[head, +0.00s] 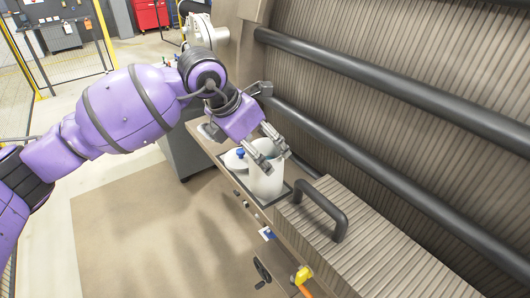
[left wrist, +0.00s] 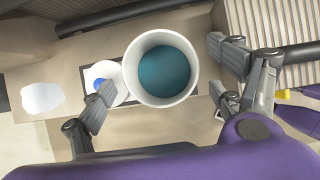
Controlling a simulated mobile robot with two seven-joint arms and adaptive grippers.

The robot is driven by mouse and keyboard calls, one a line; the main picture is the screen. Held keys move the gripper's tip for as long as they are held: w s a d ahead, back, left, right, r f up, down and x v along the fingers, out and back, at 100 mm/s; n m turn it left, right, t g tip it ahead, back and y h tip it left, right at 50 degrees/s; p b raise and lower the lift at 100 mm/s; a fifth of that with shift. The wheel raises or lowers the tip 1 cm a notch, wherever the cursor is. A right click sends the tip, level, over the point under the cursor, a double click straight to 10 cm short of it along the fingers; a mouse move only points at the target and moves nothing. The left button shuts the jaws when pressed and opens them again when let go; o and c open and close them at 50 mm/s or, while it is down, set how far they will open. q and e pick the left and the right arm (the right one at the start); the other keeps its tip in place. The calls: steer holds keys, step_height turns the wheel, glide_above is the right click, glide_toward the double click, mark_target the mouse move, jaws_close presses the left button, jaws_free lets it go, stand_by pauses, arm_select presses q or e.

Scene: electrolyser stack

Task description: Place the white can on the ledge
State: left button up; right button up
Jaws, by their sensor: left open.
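The white can (head: 266,178) stands upright on the brown ledge (head: 210,146), within or at the edge of a dark-rimmed rectangle. In the left wrist view the can (left wrist: 133,84) is seen from above, open, with teal inside. My left gripper (head: 273,161) is open over the can's top, its fingers near opposite sides of the rim. In the left wrist view the fingers spread to either side of the can; I cannot tell whether either touches it. The can's base is partly hidden in the wrist view. My right gripper is not in view.
A white container with a blue cap (head: 240,153) stands close beside the can. A ribbed box with a dark handle (head: 338,222) is to the right. Dark rails (head: 390,82) run along the ribbed wall behind. A yellow-and-orange fitting (head: 302,275) is at the front.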

arm_select(q)
steer(key=v, duration=0.9)
